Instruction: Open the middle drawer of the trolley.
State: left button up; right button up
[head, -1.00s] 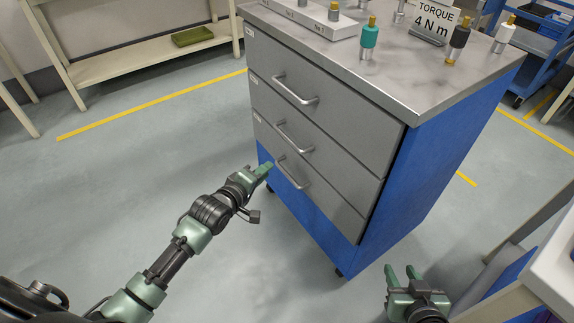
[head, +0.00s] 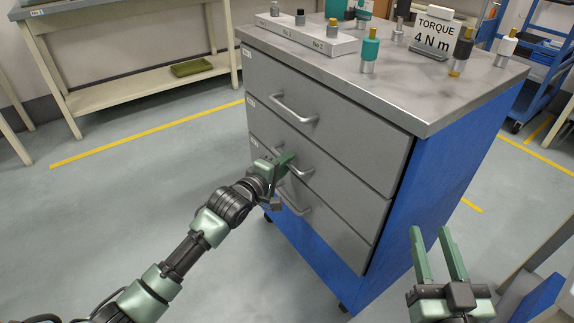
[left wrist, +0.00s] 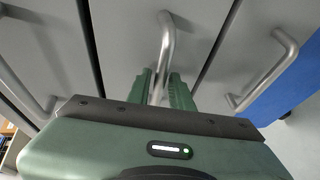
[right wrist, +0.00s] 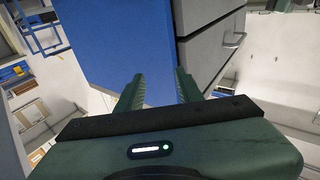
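The trolley is a blue cabinet (head: 440,190) with three grey drawers, which look shut and flush. The middle drawer (head: 335,190) has a silver bar handle (head: 304,172), which also shows in the left wrist view (left wrist: 166,38). My left gripper (head: 287,162) is at this handle. In the left wrist view its fingers (left wrist: 163,82) stand close together on both sides of the bar, shut on it. They hide part of the handle in the head view. My right gripper (head: 430,232) is open and empty, apart from the trolley's blue side.
The top drawer handle (head: 294,110) and bottom drawer handle (head: 292,204) are close above and below my left gripper. Bottles, a block and a torque sign (head: 435,32) stand on the trolley top. Open floor (head: 150,190) lies left of the trolley.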

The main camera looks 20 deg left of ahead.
pick_arm(q)
jog(key=shift+w+d, duration=0.1)
jog(key=shift+w, duration=0.25)
grip_shut()
jog(key=shift+f, duration=0.1)
dwell(1.2)
